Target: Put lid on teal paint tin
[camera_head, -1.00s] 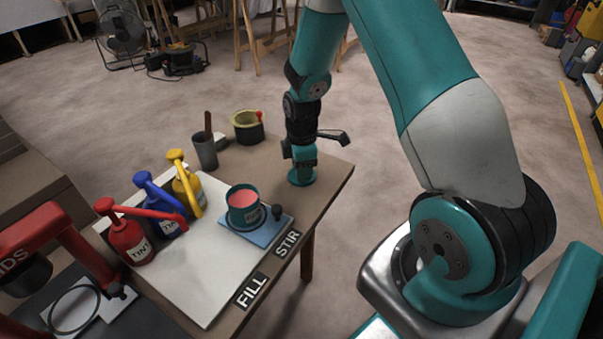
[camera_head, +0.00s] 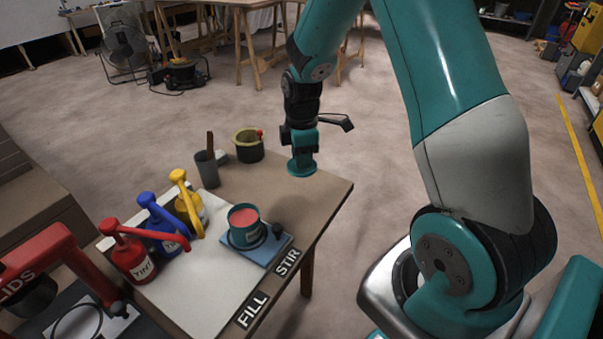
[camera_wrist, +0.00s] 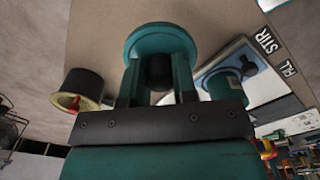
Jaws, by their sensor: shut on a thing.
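The teal paint tin (camera_head: 245,226) stands upright and uncovered on a blue pad at the STIR end of the table, with pinkish-red paint inside. Its side also shows at the right in the wrist view (camera_wrist: 222,84). My gripper (camera_head: 301,158) points down over the far right part of the table. It is shut on the teal lid (camera_head: 302,169), a round disc held level above the table top, to the right of and behind the tin. In the wrist view the lid (camera_wrist: 160,38) sits across the fingertips, and a dark knob shows between the fingers.
Red (camera_head: 131,257), blue (camera_head: 163,231) and yellow (camera_head: 190,206) tint bottles with long spouts stand left of the tin. A grey cup (camera_head: 207,170) and a dark pot (camera_head: 248,147) stand at the table's back. A red lid press (camera_head: 38,259) is at lower left. The table's right part is bare.

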